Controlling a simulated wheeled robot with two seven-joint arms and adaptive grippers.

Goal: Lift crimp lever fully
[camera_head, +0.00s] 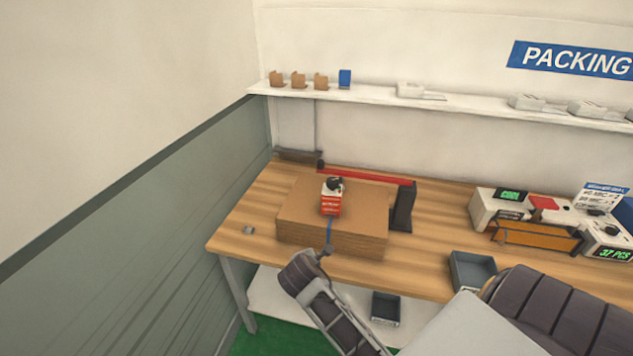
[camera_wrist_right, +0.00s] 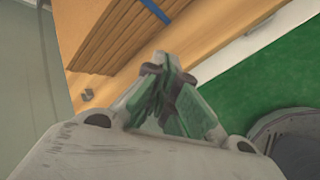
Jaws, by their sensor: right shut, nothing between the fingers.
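A small red-and-white tool (camera_head: 331,202) stands on the stack of brown cardboard sheets (camera_head: 350,208) on the table. A black part (camera_head: 334,184) sits on its top; I cannot make out a crimp lever or its angle. A blue strap (camera_head: 330,232) runs from below the tool over the front of the stack, and also shows in the right wrist view (camera_wrist_right: 156,10). My right gripper (camera_head: 327,249) is in front of the stack near the table's front edge, apart from the tool. In the right wrist view its fingertips (camera_wrist_right: 155,69) are together and empty. My left gripper is not in view.
A dark tray (camera_head: 472,270) is at the table's front right. White devices with green displays (camera_head: 612,253) stand further right. The wooden table (camera_head: 240,215) is mostly bare left of the stack.

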